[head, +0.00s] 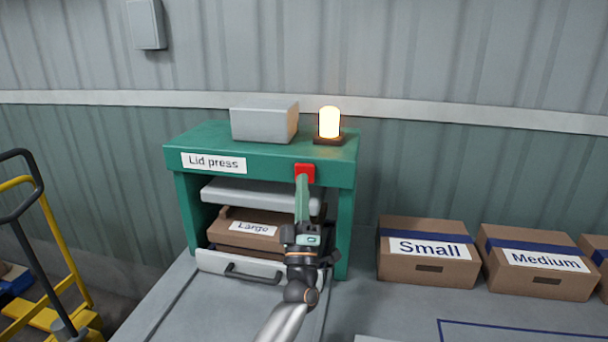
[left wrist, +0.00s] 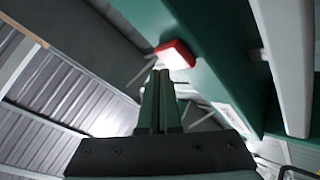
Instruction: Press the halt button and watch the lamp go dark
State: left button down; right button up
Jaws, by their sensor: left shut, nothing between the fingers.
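The red halt button (head: 305,171) sits on the front edge of the green lid press (head: 265,160), right of its "Lid press" label. The lamp (head: 329,123) on top of the press glows bright yellow-white. My left gripper (head: 302,181) is shut and empty, its green fingers pointing at the button and overlapping its lower edge in the head view. In the left wrist view the shut fingertips (left wrist: 160,73) lie just below the red button (left wrist: 175,54). I cannot tell whether they touch it. My right gripper is in neither view.
A grey box (head: 264,122) stands on the press beside the lamp. Inside the press, a "Large" carton (head: 240,240) lies under a pale plate (head: 250,195), above a handled drawer front (head: 215,263). "Small" (head: 428,270) and "Medium" (head: 535,283) cartons stand to the right. A yellow trolley (head: 65,240) stands left.

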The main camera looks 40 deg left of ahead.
pick_arm(q)
jog(key=shift+w, duration=0.15)
dwell(0.7)
jog(key=shift+w+a, duration=0.2)
jog(key=shift+w, duration=0.05)
jog(key=shift+w+a+b, duration=0.25)
jog(key=shift+w+b, duration=0.2)
jog(key=shift+b, duration=0.05)
dwell(0.6)
dwell(0.4)
jog(key=shift+s+d+p, duration=0.5)
jog(key=shift+s, duration=0.35)
jog(key=s+d+p, duration=0.1)
jog(key=s, duration=0.1)
jog(key=s+d+p, duration=0.1)
jog(key=s, duration=0.1)
jog(key=shift+s+d, duration=0.2)
